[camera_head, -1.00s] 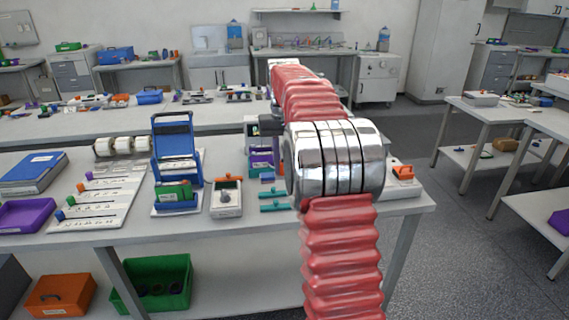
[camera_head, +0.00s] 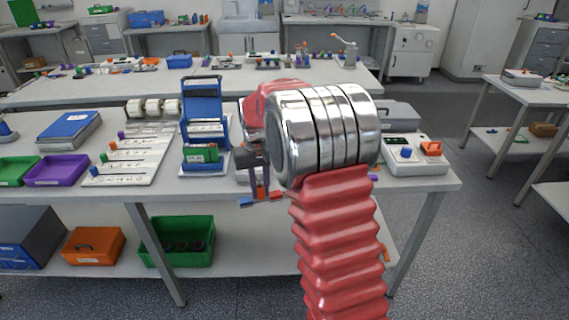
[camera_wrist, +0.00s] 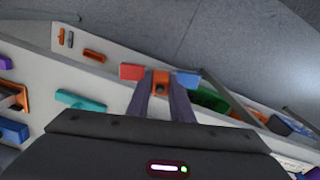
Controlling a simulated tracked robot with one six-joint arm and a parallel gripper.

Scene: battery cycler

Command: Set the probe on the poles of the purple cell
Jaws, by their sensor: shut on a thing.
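My gripper (camera_head: 260,172) hangs near the front edge of the bench, shut on the orange probe (camera_head: 262,192). The probe has a red end (camera_head: 277,196) and a blue end (camera_head: 247,202). In the wrist view the orange probe body (camera_wrist: 161,82) sits between my two fingertips (camera_wrist: 161,92), with the red end (camera_wrist: 131,72) on the left. A small purple piece (camera_head: 374,177) shows at the right of my arm, and another purple thing (camera_wrist: 5,62) is cut off at the left edge of the wrist view. I cannot tell whether either is the purple cell; my arm hides part of the bench.
Left of my gripper stand a blue rack (camera_head: 203,103) and a white board (camera_head: 125,173) with coloured knobs. A white device (camera_head: 415,165) with blue and orange parts stands right of my arm. Teal pieces (camera_wrist: 80,100) lie on the bench. A green bin (camera_head: 180,233) is below.

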